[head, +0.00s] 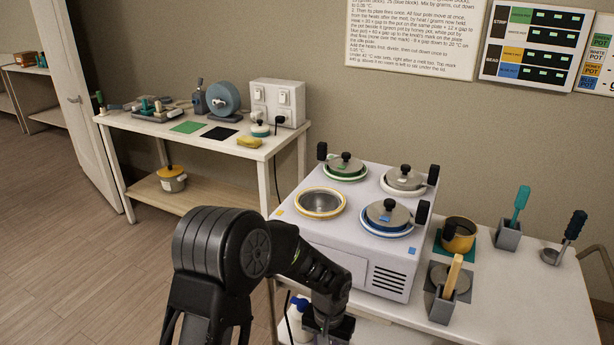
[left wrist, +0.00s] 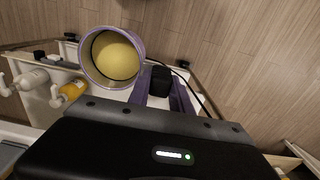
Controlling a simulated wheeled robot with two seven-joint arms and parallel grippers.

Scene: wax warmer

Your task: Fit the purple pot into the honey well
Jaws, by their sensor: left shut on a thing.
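The purple pot (left wrist: 138,75) shows in the left wrist view, with yellow contents inside. Its black handle (left wrist: 160,80) lies between the fingers of my left gripper (left wrist: 162,98), which is shut on it. In the head view my left gripper (head: 328,326) is low at the bottom edge, in front of the white warmer (head: 350,262); I cannot make out the pot there. The honey well (head: 320,203) is the open, empty well with a yellow ring at the warmer's front left. My gripper is below and in front of it. My right gripper is not in view.
The other wells hold lidded pots: a green-ringed one (head: 345,168), a white-ringed one (head: 404,180) and a blue-ringed one (head: 388,215). A yellow pot (head: 458,234) and a spatula holder (head: 441,300) stand right of the warmer. Bottles (left wrist: 72,91) show beneath.

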